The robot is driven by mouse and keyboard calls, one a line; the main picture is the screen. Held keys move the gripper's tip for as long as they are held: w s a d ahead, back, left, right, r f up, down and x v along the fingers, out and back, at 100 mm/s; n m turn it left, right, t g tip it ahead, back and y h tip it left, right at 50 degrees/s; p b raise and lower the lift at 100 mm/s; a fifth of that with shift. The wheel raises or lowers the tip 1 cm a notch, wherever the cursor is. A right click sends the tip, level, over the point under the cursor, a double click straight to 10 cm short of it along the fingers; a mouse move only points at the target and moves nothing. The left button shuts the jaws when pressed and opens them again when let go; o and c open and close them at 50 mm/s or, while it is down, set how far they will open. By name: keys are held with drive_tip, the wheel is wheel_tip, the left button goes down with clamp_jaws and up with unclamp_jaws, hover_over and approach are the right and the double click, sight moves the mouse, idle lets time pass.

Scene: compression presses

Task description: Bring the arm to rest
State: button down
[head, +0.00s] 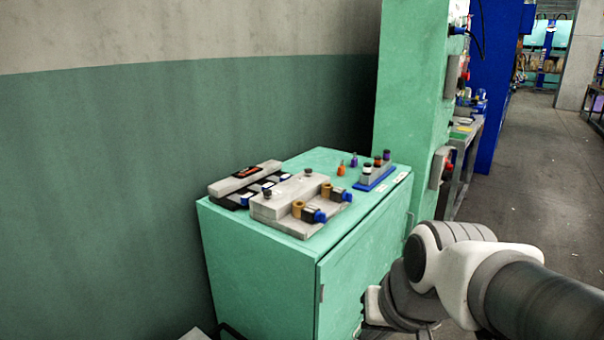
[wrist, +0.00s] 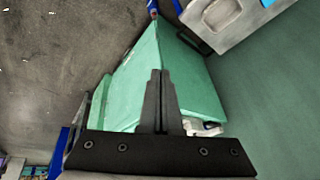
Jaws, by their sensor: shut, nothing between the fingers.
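My gripper (wrist: 160,74) shows in the wrist view with its two dark fingers pressed together and nothing between them. It is in front of a green surface (wrist: 190,80). In the head view my white and grey arm (head: 450,265) is bent at the lower right, beside the green cabinet (head: 262,265). The fingers cannot be made out in the head view.
The cabinet top holds a grey fixture block (head: 290,207), a black-and-grey tray (head: 240,182) and a blue-based rack (head: 376,178). A tall green column (head: 410,90) stands behind. Open floor (head: 540,170) lies to the right.

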drive_tip(key=s+d+r+h, duration=0.1)
drive_tip(key=s+d+r, duration=0.2)
drive_tip(key=s+d, duration=0.15)
wheel_tip(320, 180, up, 18)
drive_tip(key=p, duration=1.8)
drive_tip(key=shift+s+a+n+t, duration=0.25)
drive_tip(key=shift+a+n+t, duration=0.05)
drive_tip(key=shift+n+t, duration=0.1)
drive_tip(key=shift+a+f, duration=0.1)
drive_tip(key=shift+a, duration=0.05)
